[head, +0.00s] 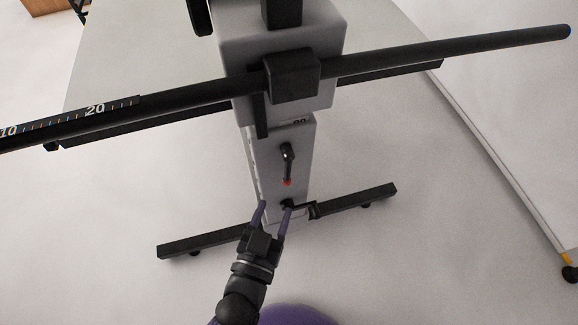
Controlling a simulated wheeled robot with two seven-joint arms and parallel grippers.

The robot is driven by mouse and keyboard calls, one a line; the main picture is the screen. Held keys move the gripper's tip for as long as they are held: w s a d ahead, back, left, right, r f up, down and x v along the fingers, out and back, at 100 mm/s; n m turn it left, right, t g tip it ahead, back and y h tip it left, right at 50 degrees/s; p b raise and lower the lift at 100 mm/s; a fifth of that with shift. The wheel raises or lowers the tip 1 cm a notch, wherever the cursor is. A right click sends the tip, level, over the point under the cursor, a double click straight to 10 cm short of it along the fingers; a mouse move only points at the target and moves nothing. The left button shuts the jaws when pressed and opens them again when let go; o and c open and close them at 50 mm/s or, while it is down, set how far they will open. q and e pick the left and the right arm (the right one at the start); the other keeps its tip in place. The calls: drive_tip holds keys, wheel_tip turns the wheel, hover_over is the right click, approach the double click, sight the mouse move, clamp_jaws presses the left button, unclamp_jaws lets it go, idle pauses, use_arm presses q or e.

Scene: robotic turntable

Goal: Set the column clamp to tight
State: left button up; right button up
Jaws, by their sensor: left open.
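The grey column (278,185) stands upright in the middle of the head view. My left gripper (275,207) is open, with two purple fingers pointing up the picture. My right gripper is not in view.
A long black bar (430,53) with a ruler scale at left crosses above the clamp, through a black block (292,75). A black foot bar (357,198) spreads along the floor. A white panel (510,110) stands at right. The floor around is clear.

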sight(286, 178)
use_arm(q)
drive_tip(key=b+x, duration=0.1)
drive_tip(key=x, duration=0.2)
drive_tip(key=b+x, duration=0.1)
drive_tip(key=x, duration=0.2)
drive_tip(key=shift+w+f+b, duration=0.25)
drive_tip(key=shift+w+b, duration=0.05)
drive_tip(key=shift+w+r, duration=0.1)
drive_tip(key=shift+w, duration=0.1)
drive_tip(key=shift+r, duration=0.1)
drive_tip(key=shift+c, duration=0.4)
clamp_jaws()
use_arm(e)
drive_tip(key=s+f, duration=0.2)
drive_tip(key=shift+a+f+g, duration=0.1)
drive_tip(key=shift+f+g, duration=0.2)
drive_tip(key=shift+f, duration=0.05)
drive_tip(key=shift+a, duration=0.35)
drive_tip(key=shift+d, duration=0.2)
